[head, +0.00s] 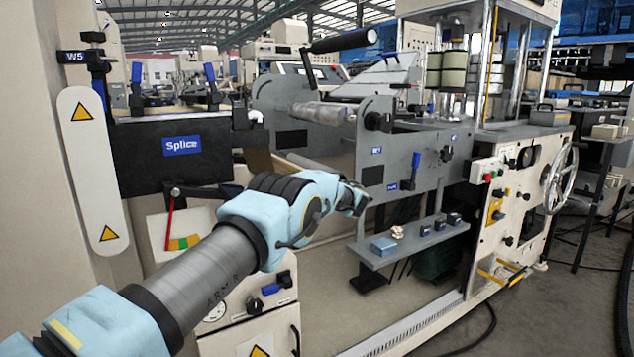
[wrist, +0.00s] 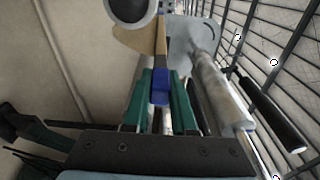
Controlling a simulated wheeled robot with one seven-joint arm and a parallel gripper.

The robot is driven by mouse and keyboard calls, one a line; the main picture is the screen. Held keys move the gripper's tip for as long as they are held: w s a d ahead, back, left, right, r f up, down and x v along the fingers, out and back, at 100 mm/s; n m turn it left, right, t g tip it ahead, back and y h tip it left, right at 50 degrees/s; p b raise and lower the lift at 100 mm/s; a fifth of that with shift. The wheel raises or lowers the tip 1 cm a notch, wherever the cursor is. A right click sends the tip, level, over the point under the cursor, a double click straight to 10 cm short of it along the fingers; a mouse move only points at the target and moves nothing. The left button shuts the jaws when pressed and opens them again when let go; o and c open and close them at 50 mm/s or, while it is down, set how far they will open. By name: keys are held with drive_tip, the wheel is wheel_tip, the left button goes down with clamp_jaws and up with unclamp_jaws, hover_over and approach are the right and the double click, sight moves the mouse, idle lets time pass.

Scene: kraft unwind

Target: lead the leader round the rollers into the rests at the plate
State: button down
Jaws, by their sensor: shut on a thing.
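In the wrist view, my gripper (wrist: 160,98) has green fingers closed on a blue piece (wrist: 160,86). The tan kraft leader (wrist: 152,48) runs from beside this piece up towards a round grey end (wrist: 130,8) at the top. In the head view, a tan strip of the leader (head: 258,160) shows just right of the dark plate (head: 130,163) labelled "Splice". My arm crosses the lower middle there, and my fingertips cannot be made out. Rollers (head: 322,113) lie between grey side plates; a pale roller (wrist: 215,88) is right of my fingers in the wrist view. The rests cannot be made out.
A red lever (head: 169,222) hangs below the plate by a coloured scale. A grey side plate (head: 377,150) stands right of my arm. A small shelf (head: 415,243) holds several small items. Floor is open at the lower right.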

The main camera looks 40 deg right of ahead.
wheel_tip(320, 180, up, 32)
drive_tip(key=p, duration=2.8)
drive_tip(key=shift+r, duration=0.1)
drive_tip(key=r+p, duration=0.2)
drive_tip(key=d+r+p, duration=0.1)
drive_tip(key=r+p, duration=0.1)
drive_tip(key=r, duration=0.1)
drive_tip(key=shift+s+d, duration=0.1)
